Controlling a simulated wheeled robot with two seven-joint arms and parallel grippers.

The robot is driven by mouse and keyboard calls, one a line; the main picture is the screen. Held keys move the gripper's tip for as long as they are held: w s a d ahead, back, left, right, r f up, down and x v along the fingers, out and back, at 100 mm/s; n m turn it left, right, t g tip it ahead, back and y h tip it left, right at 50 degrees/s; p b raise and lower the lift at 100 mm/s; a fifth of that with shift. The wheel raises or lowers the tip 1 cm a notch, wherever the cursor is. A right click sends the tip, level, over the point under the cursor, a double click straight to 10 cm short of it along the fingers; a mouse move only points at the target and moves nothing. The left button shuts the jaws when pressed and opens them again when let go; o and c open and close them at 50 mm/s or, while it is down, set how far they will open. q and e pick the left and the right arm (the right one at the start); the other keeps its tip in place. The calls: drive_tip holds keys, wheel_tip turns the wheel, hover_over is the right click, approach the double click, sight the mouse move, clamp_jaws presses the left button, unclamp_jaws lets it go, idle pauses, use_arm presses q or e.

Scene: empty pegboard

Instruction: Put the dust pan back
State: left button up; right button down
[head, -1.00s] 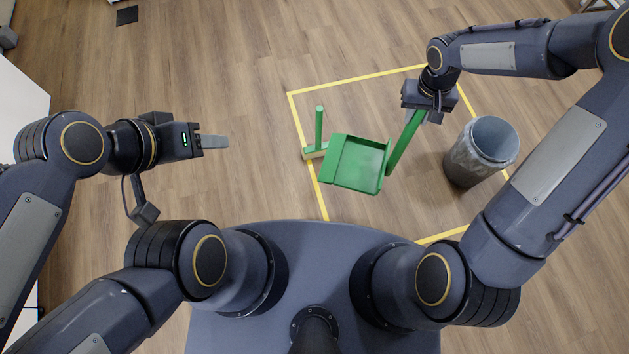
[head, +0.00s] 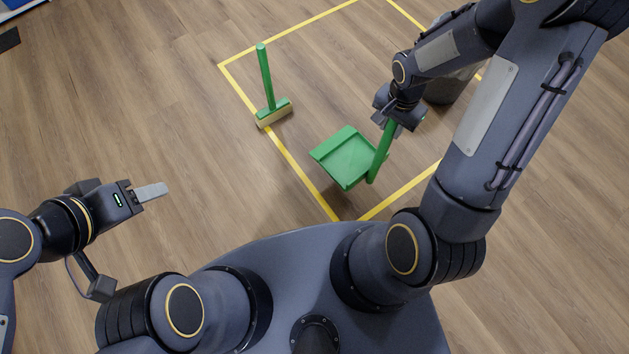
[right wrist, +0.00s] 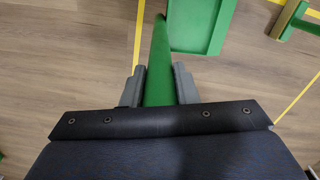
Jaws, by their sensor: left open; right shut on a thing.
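The green dust pan (head: 348,158) is in the middle of the head view, with its handle (head: 380,150) rising to my right gripper (head: 390,119). My right gripper is shut on the handle. In the right wrist view the handle (right wrist: 160,70) runs between the two grey fingers, and part of the pan (right wrist: 201,22) shows beyond it. I cannot tell whether the pan touches the floor. My left gripper (head: 152,191) is open and empty, well to the left of the pan.
A grey bin (head: 447,88) is partly hidden behind my right arm. The wooden floor to the left is clear.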

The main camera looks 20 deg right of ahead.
drive_tip(key=f, duration=0.1)
drive_tip(key=f+b, duration=0.1)
drive_tip(key=shift+s+d+f+m, duration=0.2)
drive_tip(key=shift+s+f+m, duration=0.1)
drive_tip(key=shift+m, duration=0.1)
use_arm(q)
wheel_tip(320, 180, down, 11)
drive_tip(key=b, duration=0.8)
drive_tip(key=shift+r, duration=0.2)
use_arm(e)
drive_tip(key=w+a+f, duration=0.2)
drive_tip(key=a+f, duration=0.4)
drive_tip(key=w+a+f, duration=0.3)
drive_tip(key=a+f, duration=0.3)
drive_tip(key=shift+w+a+f, duration=0.3)
drive_tip(key=shift+w+f, duration=0.05)
drive_tip(key=shift+f, duration=0.05)
use_arm(q)
drive_tip(key=shift+f, duration=0.1)
use_arm(e)
drive_tip(key=shift+f, duration=0.1)
